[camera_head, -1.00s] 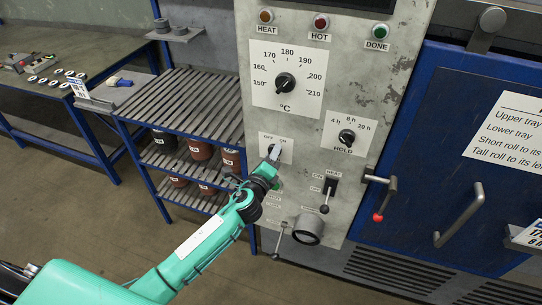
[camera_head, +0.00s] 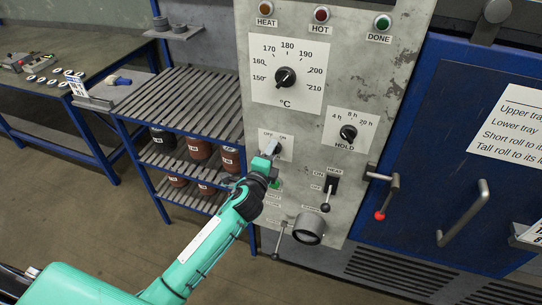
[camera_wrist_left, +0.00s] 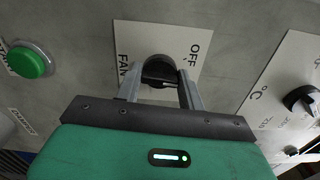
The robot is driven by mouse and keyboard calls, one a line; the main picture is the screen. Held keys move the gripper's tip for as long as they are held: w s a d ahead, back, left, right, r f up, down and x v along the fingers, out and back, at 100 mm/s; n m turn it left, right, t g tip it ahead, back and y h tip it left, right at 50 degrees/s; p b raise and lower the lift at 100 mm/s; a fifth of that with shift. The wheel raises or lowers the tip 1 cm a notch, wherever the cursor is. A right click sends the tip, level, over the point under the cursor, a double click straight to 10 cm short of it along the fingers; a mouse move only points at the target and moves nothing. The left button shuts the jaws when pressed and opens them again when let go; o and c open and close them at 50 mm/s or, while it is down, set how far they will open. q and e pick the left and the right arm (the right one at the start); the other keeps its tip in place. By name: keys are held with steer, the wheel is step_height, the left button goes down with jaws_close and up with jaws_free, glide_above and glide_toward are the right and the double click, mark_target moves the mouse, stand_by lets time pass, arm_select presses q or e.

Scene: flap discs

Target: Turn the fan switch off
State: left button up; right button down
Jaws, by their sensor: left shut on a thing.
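The fan switch is a round black knob (camera_wrist_left: 158,68) on a white plate (camera_wrist_left: 133,38) lettered FAN and OFF in the left wrist view. In the head view its plate (camera_head: 287,152), marked OFF and ON, is on the grey control panel below the temperature dial. My left gripper (camera_head: 271,148) is at this plate and hides most of the knob. In the left wrist view the fingers of my left gripper (camera_wrist_left: 159,80) lie on both sides of the knob, shut on it. The knob's exact pointing direction is hidden. My right gripper is not in view.
The temperature dial (camera_head: 286,78) is above, and the HOLD dial (camera_head: 348,133) is to the right. A green button (camera_wrist_left: 30,60) is near the plate. A slatted rack (camera_head: 185,98) stands left.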

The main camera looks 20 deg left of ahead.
arm_select(q)
steer(key=shift+f+n+b, duration=0.1)
steer(key=shift+n+b, duration=0.5)
steer(key=shift+n, duration=2.7)
steer(key=o, duration=1)
steer(key=shift+s+a+b, duration=0.15)
steer(key=shift+s+b, duration=0.9)
steer(key=shift+s, duration=2.4)
steer(key=shift+s+a+b, duration=0.1)
steer(key=shift+s+b, duration=0.9)
steer(key=shift+s, duration=2.45)
